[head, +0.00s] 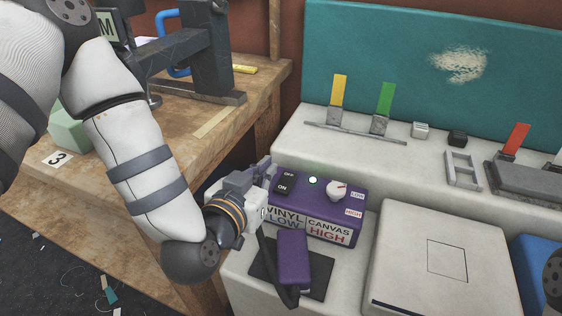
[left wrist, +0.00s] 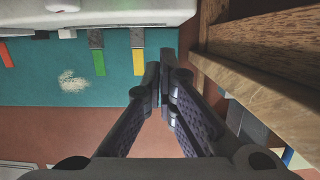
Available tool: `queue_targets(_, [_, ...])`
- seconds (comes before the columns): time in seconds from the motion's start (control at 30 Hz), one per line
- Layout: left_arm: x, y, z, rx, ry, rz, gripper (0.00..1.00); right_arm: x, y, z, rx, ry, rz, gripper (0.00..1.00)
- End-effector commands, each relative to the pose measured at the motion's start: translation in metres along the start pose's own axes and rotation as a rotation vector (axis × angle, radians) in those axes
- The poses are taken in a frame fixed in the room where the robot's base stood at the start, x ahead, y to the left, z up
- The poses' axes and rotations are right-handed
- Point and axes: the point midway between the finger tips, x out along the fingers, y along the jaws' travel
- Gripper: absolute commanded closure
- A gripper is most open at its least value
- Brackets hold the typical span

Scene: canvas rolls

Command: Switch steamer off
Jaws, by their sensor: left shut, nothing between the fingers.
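The steamer is a purple box (head: 352,209) on the white bench, with a black ON/OFF rocker switch (head: 285,183) at its left end. A white dial (head: 337,191) sits between the light and the LOW and HIGH labels. My left gripper (head: 264,166) is just left of the switch, near the box's back left corner, and looks apart from the switch. Its fingers are shut and empty; they also meet in the left wrist view (left wrist: 160,78). The rocker's exact tilt is too small to tell. My right gripper is not shown.
A purple handpiece (head: 292,258) lies on a dark pad (head: 320,270) in front of the box. A white square block (head: 420,262) stands to the right. A wooden table (head: 160,215) is left, with a gap between. Yellow and green strips (head: 385,98) stand behind.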

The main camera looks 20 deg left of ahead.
Motion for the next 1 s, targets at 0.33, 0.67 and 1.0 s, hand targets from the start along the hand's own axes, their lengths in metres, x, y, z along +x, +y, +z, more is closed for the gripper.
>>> queue_targets(0.33, [0.002,-0.001,-0.002,0.001,0.006,-0.002,1.0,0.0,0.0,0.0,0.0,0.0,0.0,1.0])
queue_targets(0.67, [0.062,-0.001,0.001,-0.001,0.004,-0.005,1.0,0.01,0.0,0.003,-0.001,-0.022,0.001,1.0])
queue_targets(1.0, [0.107,-0.001,0.026,0.0,-0.001,-0.003,1.0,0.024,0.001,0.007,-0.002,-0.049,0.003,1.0])
